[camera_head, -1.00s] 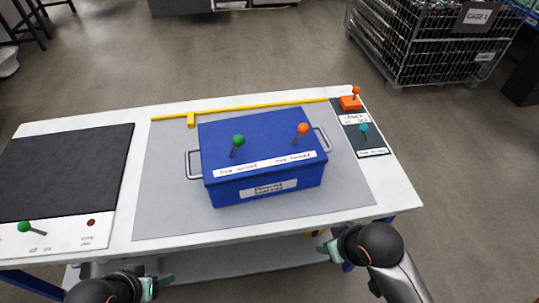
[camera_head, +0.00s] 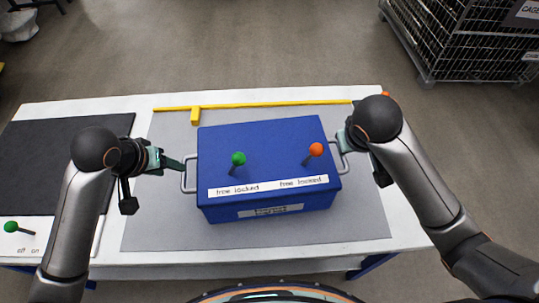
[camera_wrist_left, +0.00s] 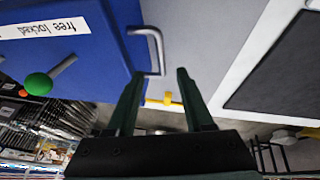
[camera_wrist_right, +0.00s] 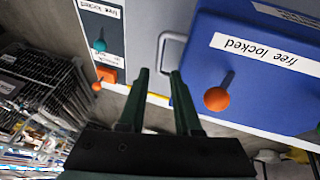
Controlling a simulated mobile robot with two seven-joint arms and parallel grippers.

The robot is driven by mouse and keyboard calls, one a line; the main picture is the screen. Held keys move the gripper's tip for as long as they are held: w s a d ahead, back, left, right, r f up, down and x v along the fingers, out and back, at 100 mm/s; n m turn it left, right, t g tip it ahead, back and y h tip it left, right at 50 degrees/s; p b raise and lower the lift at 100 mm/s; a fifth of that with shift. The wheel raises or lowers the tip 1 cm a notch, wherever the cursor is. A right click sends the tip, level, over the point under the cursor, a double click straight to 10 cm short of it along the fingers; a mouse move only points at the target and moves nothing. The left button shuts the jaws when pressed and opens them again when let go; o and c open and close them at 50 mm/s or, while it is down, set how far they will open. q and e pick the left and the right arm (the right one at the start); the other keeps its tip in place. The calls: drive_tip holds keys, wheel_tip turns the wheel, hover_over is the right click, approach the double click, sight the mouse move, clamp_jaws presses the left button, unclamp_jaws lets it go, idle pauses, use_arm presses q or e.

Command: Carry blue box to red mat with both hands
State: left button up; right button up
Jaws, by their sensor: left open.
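The blue box (camera_head: 265,155) sits on a grey mat (camera_head: 160,225) on the white table. It has a metal handle at each end: the left handle (camera_head: 188,173) and the right handle (camera_head: 345,160). My left gripper (camera_head: 180,165) is open at the left handle. In the left wrist view that handle (camera_wrist_left: 160,45) reaches between or just ahead of the fingertips (camera_wrist_left: 160,73). My right gripper (camera_head: 345,142) is at the right handle, partly hidden by its wrist. The right wrist view shows its fingers (camera_wrist_right: 158,72) apart, the handle (camera_wrist_right: 163,45) just ahead. No red mat shows.
A green-knobbed lever (camera_head: 238,159) and an orange-knobbed lever (camera_head: 316,150) stand on the lid. A yellow bar (camera_head: 260,105) lies along the table's back. A black mat (camera_head: 50,150) covers the left side. A wire cage (camera_head: 455,40) stands behind at right.

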sight(185, 175)
use_arm(q)
drive_tip(key=x, duration=1.2)
drive_tip(key=shift+s+f, duration=0.1)
drive_tip(key=shift+f, duration=0.1)
use_arm(e)
drive_tip(key=x, duration=1.2)
drive_tip(key=shift+f, duration=0.15)
use_arm(q)
drive_tip(key=shift+c, duration=0.2)
use_arm(e)
drive_tip(key=shift+c, duration=0.2)
use_arm(q)
drive_tip(key=c, duration=0.4)
use_arm(e)
drive_tip(key=c, duration=0.4)
use_arm(q)
clamp_jaws()
use_arm(e)
clamp_jaws()
use_arm(q)
drive_tip(key=shift+r, duration=0.2)
